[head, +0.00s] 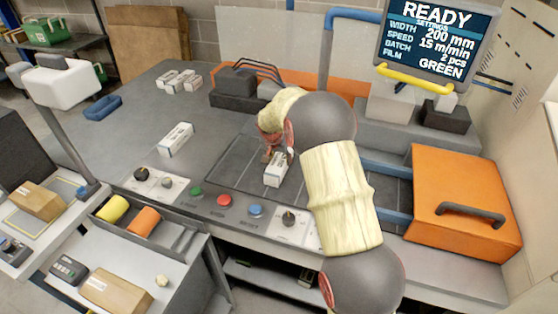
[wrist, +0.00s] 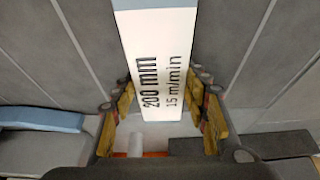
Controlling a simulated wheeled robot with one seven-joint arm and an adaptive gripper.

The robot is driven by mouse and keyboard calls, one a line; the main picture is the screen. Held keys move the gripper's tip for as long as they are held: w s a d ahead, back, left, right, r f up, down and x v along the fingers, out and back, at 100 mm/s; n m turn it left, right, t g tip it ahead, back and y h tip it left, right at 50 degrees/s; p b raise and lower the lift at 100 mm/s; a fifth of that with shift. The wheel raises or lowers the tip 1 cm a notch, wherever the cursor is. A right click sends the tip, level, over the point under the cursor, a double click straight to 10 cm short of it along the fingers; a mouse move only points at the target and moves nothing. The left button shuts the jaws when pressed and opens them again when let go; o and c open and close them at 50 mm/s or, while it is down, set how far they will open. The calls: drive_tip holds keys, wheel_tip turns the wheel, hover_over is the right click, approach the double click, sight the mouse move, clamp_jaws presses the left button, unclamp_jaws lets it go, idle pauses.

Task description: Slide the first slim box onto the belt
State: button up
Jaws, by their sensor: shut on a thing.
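A slim white box (head: 276,170) is on the dark belt (head: 235,163) in the head view, near the belt's front edge. My gripper (head: 278,156) is shut on this box from above. In the wrist view the box (wrist: 163,65) shows the print "200 mm" and "15 m/min", and the yellow fingers of my gripper (wrist: 163,120) stand on both sides of it. I cannot tell if the box rests fully on the belt. Another slim white box (head: 175,139) lies on the grey table to the left. Several more white boxes (head: 178,80) lie farther back.
An orange hooded unit (head: 465,205) stands to the right. A control panel with red (head: 224,200), green and blue buttons runs along the front. A screen (head: 437,42) reads READY, 200 mm, 15 m/min, 2 pcs, GREEN. The grey table (head: 135,115) has free room at left.

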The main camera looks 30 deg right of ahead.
drive_tip(key=shift+s+d, duration=0.15)
drive_tip(key=shift+d, duration=0.05)
drive_tip(key=o, duration=1.5)
drive_tip(key=shift+r, duration=0.1)
drive_tip(key=v, duration=1.1)
drive_tip(key=shift+s+a+r, duration=0.15)
drive_tip(key=shift+a+r, duration=0.05)
drive_tip(key=shift+r, duration=0.15)
